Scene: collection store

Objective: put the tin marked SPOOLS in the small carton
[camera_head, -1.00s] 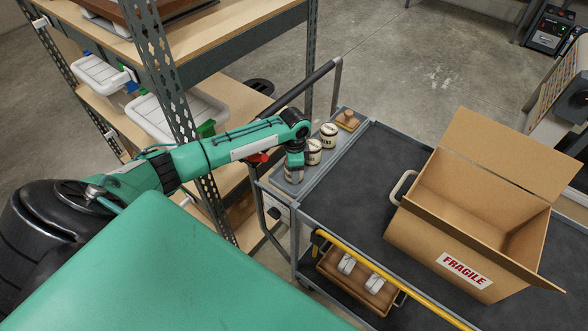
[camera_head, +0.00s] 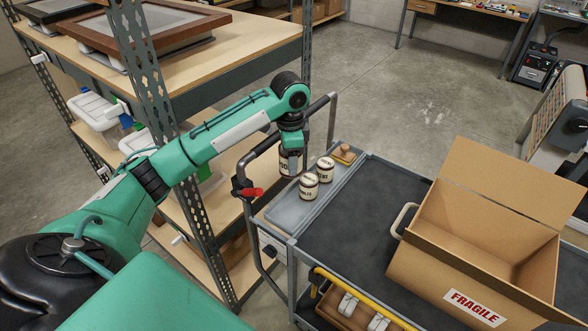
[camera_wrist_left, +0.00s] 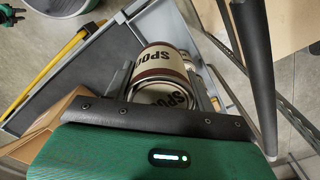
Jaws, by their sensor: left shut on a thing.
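The tin marked SPOOLS (camera_wrist_left: 163,75), cream with brown bands, is between the jaws of my left gripper in the left wrist view; part of its lettering shows. In the head view my left gripper (camera_head: 291,152) is shut on this tin (camera_head: 289,164) and holds it above the left end of the cart. The gripper hides its upper part. An open cardboard carton (camera_head: 430,266) with a FRAGILE label stands on the right of the cart, its flaps spread. It is the only carton I see whole. My right gripper is not in view.
Two similar tins (camera_head: 308,187) (camera_head: 325,169) stand on the cart's grey end tray (camera_head: 283,212), close to the held tin. A small wooden object (camera_head: 344,153) lies behind them. The dark cart top (camera_head: 352,225) is clear up to the carton. A shelf rack (camera_head: 185,190) stands at left.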

